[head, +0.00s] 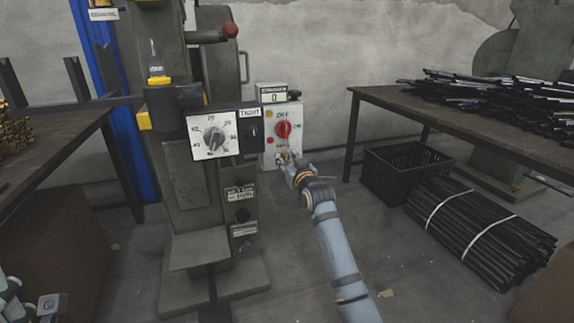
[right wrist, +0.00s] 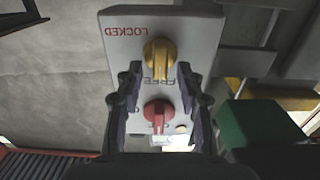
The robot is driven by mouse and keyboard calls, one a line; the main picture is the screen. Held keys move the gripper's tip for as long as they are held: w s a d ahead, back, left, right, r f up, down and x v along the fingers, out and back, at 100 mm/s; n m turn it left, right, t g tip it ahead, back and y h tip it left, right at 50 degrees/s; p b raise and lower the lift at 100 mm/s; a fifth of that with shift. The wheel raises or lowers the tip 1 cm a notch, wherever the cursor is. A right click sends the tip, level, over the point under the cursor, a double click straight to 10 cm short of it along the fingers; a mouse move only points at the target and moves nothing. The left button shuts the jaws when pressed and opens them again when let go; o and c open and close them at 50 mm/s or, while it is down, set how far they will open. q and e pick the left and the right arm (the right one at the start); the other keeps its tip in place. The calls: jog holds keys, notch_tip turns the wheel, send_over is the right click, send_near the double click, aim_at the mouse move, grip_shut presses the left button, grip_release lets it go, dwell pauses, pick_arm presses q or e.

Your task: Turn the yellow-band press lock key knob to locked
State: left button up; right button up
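The yellow-band press (head: 205,180) stands left of centre in the head view, with a pale switch box (head: 271,150) at its right. In the right wrist view the yellow lock key knob (right wrist: 158,52) is on the box face, its bar in line with the word FREE; LOCKED is printed to one side. My right gripper (head: 288,160) reaches the lower part of the box and mostly hides the knob there. In the wrist view its fingers (right wrist: 159,78) are apart on either side of the knob; contact is unclear. My left gripper (head: 48,304) shows partly in the lower left corner.
A red knob (head: 283,129) marked OFF sits on the same box. A dial panel (head: 213,135) is to its left. A table with black rods (head: 385,97), a black crate (head: 375,178) and bundled rods (head: 480,225) are right. The floor between is mostly clear.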

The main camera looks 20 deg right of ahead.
jog(key=shift+w, duration=0.3)
jog(key=shift+c, duration=0.2)
grip_shut()
